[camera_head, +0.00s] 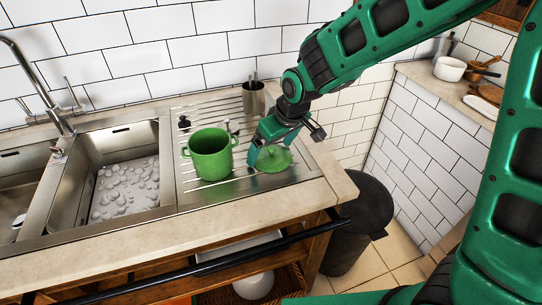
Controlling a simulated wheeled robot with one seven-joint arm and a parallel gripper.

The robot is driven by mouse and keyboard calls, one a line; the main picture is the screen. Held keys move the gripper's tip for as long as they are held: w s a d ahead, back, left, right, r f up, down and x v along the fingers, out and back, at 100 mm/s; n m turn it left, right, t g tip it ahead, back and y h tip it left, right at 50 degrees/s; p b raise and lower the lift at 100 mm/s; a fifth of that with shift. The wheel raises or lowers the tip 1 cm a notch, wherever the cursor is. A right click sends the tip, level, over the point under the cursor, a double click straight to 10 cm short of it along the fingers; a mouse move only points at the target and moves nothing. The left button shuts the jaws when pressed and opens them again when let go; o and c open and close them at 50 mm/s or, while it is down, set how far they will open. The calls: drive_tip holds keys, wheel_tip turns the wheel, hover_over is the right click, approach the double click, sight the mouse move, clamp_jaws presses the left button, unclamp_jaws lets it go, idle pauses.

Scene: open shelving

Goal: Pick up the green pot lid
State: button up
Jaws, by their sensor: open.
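The green pot lid (271,159) lies on the ribbed metal drainboard (213,193), near its right end. My gripper (267,152) is open and points down at the lid, with its fingers at the lid's upper left part. The fingers hide part of the lid, and I cannot tell whether they touch it. A green pot (210,155) stands upright on the drainboard just left of my gripper.
A metal utensil cup (253,98) stands behind the gripper against the tiled wall. The sink basin (125,175) and faucet (45,85) are to the left. A dark bin (358,220) stands on the floor right of the counter. A white pot (449,69) sits on the far right ledge.

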drive_tip(key=shift+s, duration=0.1)
drive_tip(key=c, duration=1.6)
drive_tip(key=shift+c, duration=0.5)
